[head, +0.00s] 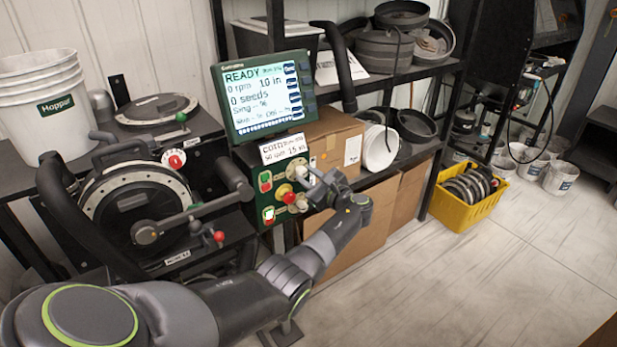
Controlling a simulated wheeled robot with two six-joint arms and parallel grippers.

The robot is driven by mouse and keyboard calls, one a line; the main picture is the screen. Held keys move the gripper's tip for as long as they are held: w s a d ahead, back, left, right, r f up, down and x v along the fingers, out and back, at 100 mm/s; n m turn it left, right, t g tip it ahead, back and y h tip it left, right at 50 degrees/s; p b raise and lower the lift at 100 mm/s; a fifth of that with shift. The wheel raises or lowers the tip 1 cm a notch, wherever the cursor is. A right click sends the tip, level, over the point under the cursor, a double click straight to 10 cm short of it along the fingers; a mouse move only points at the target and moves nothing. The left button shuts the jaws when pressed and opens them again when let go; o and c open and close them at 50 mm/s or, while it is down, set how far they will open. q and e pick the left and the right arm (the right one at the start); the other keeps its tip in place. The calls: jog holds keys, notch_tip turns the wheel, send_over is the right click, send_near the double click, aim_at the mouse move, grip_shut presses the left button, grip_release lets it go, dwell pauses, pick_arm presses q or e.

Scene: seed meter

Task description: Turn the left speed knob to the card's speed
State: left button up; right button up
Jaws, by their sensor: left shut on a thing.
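The card (284,148) stands under the monitor; its text is small and seems to read corn, 90 rpm, 15 in. My left gripper (310,178) is at the panel's right side, shut on a pale knob (301,170) in the upper part. The fingers cover part of this knob, and its pointer cannot be read. Another pale knob (302,204) sits lower, free of the gripper. My right gripper is not in view.
A red stop button (289,198) on a yellow base sits close left of the gripper. Round seed meters (135,205) with a crank stand at left, near a white bucket (44,100). Cardboard boxes (330,139) are behind my arm. A yellow crate (466,205) stands on open floor.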

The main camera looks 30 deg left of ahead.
pick_arm(q)
jog(key=o, duration=1)
jog(key=shift+d, duration=0.1)
jog(key=b+v, duration=0.3)
jog(key=v, duration=1.4)
jog(key=shift+d+b, duration=0.15)
jog(key=shift+b, duration=0.25)
